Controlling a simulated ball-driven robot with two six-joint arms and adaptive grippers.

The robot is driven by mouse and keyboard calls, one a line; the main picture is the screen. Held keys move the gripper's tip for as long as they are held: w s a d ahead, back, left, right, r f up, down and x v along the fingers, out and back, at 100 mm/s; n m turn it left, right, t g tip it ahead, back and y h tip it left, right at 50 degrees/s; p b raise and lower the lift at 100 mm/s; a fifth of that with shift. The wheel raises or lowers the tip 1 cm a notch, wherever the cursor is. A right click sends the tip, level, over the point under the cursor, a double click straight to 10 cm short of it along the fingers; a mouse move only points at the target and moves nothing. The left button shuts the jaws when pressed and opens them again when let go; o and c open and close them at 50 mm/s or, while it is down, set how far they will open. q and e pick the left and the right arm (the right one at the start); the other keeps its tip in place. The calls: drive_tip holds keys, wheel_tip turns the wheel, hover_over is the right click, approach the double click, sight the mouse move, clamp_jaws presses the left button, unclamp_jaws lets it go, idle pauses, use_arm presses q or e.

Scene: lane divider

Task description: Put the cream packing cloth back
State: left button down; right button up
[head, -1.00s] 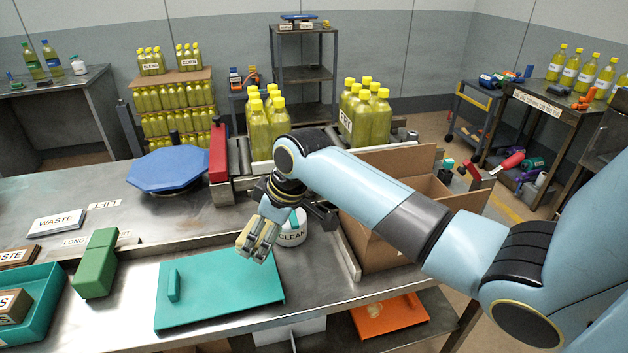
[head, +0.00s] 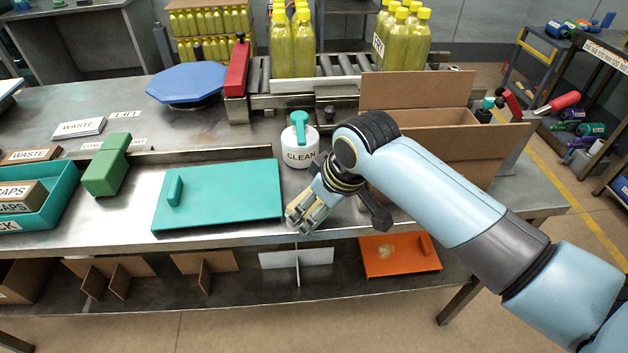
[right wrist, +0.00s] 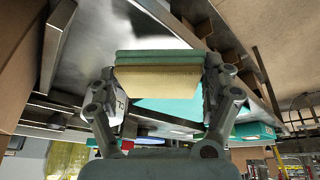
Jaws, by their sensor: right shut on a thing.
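My right gripper (head: 304,218) is at the front edge of the table, just right of the teal panel (head: 235,195). In the right wrist view, its two fingers (right wrist: 160,85) are closed on a cream block-like piece (right wrist: 158,82) with a grey-green band along one side. I take this piece for the cream packing cloth. In the head view it is mostly hidden by the fingers. I cannot tell whether it touches the table. My left gripper is not in view.
A white CLEAN bottle (head: 300,148) with a teal top stands just behind my right gripper. An open cardboard box (head: 440,150) is to the right. A green block (head: 107,165) and teal bin (head: 45,215) are left. An orange panel (head: 400,255) lies on the lower shelf.

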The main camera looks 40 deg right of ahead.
drive_tip(key=w+d, duration=0.1)
drive_tip(key=w, duration=0.1)
drive_tip(key=w+d, duration=0.1)
drive_tip(key=w, duration=0.1)
drive_tip(key=w+d, duration=0.2)
drive_tip(key=w, duration=0.1)
drive_tip(key=shift+w+d, duration=0.35)
drive_tip(key=shift+w, duration=0.15)
wheel_tip(320, 180, down, 3)
drive_tip(key=shift+s+a+r+p, duration=0.1)
drive_tip(key=shift+s+a+p, duration=0.05)
drive_tip(key=shift+p, duration=0.2)
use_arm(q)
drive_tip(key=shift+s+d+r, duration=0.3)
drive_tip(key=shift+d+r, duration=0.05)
use_arm(e)
drive_tip(key=shift+f, duration=0.35)
drive_tip(key=shift+f, duration=0.15)
drive_tip(key=o, duration=0.9)
